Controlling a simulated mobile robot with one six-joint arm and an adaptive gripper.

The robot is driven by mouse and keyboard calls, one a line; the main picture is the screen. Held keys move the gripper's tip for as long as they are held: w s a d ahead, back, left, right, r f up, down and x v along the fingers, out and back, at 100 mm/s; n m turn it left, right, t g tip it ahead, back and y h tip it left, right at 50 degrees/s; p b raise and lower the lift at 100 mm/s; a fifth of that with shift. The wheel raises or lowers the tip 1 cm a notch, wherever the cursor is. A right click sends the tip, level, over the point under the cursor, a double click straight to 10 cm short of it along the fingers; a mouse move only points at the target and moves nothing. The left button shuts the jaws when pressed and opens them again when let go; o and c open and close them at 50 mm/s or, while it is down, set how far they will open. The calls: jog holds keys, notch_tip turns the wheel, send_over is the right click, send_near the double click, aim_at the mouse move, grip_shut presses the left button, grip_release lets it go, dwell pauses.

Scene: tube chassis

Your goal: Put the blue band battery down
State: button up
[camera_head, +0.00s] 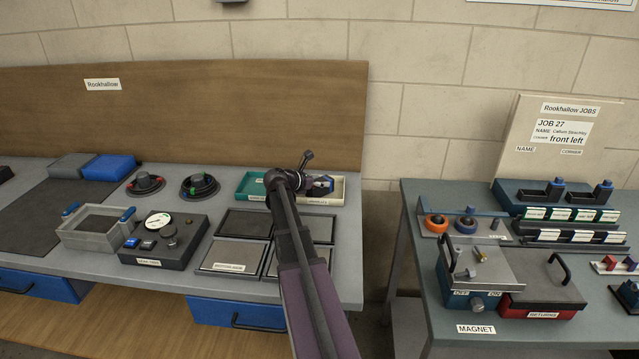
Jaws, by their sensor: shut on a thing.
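My arm reaches up from the bottom of the head view to two shallow trays at the back right of the left bench. My gripper (320,185) is small and partly hidden by my own wrist. It is over the cream tray (341,190) and shut on a dark piece with blue on it, the blue band battery (328,184). I cannot tell whether the battery touches the tray floor. The teal tray (247,186) is just left of my wrist.
Several dark square plates (231,257) lie in front of the trays. A black control box (163,243), a grey bin (93,232) and round holders (200,186) stand to the left. A gap separates this bench from the crowded right bench (425,240).

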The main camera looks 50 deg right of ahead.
jog(key=shift+f, duration=0.15)
jog(key=o, duration=1.3)
jog(key=shift+o, duration=0.2)
jog(key=shift+r, duration=0.2)
jog(key=shift+a+r, duration=0.1)
jog(key=shift+a, duration=0.2)
jog(key=p+v, duration=0.4)
jog(key=v, duration=0.7)
jog(key=shift+a+p, duration=0.15)
jog(key=shift+p, duration=0.15)
jog(key=shift+r, duration=0.1)
